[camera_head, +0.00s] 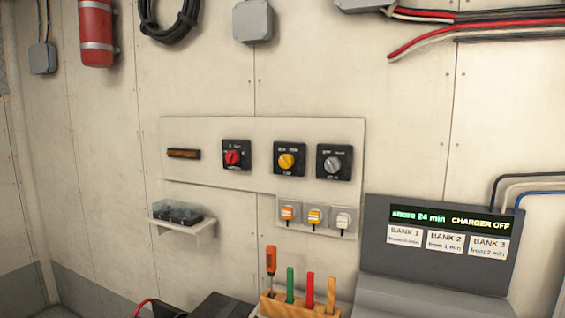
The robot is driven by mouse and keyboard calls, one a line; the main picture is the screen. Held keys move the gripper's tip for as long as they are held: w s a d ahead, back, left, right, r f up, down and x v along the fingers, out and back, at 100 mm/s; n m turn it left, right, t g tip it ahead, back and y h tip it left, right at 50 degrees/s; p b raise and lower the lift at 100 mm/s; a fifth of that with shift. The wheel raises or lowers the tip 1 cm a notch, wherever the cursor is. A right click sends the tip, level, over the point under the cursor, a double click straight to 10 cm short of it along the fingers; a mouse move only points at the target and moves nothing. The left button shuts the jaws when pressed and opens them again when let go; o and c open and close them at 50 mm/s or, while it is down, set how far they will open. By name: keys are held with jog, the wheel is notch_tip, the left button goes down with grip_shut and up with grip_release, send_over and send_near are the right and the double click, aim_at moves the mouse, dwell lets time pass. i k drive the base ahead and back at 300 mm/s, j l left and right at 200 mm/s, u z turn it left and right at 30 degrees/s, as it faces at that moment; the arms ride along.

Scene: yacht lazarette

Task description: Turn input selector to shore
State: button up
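Three rotary switches with black square plates sit in a row on a pale wall panel (205,180). The left one has a red knob (233,157), the middle one a yellow-orange knob (287,161), the right one a grey knob (333,164). Their labels are too small to read, so I cannot tell which is the input selector or where each points. A display (450,218) at the right shows green text, seemingly "shore 24 min", and "CHARGER OFF". My gripper is not in view.
Three small switches, two orange (287,213) and one white (343,220), sit below the knobs. A small shelf (182,226) juts out at the left. A wooden rack (300,307) of upright tools stands below. A grey console (440,295) fills the lower right.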

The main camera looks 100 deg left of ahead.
aim_at(333, 164)
jog(key=u, duration=2.8)
jog(key=i+j+z, duration=0.15)
jog(key=i+j, duration=0.15)
jog(key=i+j+z, duration=0.1)
jog(key=i+j, duration=0.15)
jog(key=j, duration=0.2)
